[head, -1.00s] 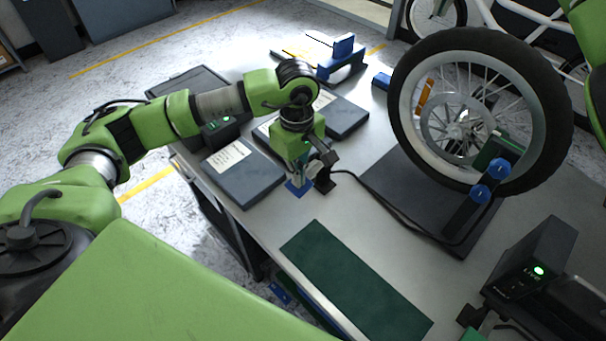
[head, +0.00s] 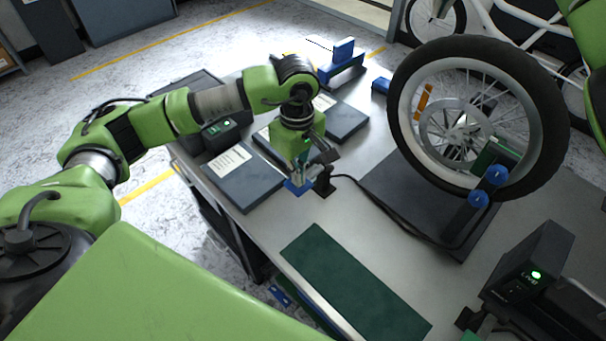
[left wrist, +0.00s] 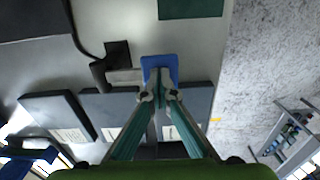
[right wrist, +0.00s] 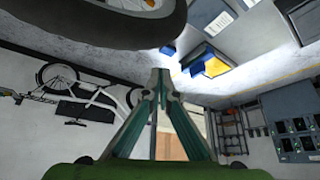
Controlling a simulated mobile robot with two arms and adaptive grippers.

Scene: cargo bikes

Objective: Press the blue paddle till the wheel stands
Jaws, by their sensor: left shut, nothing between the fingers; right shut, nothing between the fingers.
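The blue paddle (head: 297,188) sits at the table's near-left edge beside a small black bracket; it also shows in the left wrist view (left wrist: 160,65). My left gripper (head: 300,173) is shut and empty, pointing down onto the paddle. In the left wrist view its fingertips (left wrist: 159,96) overlap the paddle's lower part. They look in contact, but I cannot tell how far it is pressed. The wheel (head: 552,120), with a black tyre and silver spokes, is upright over a dark base plate. I cannot tell whether it turns. My right gripper (right wrist: 162,76) is shut and empty, away from the paddle.
A dark green mat (head: 350,285) lies on the near table. Dark flat boxes (head: 240,178) lie left of the paddle. A black cable runs from the bracket toward the wheel's base (head: 395,190). A black box with a green light (head: 528,270) stands at the right.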

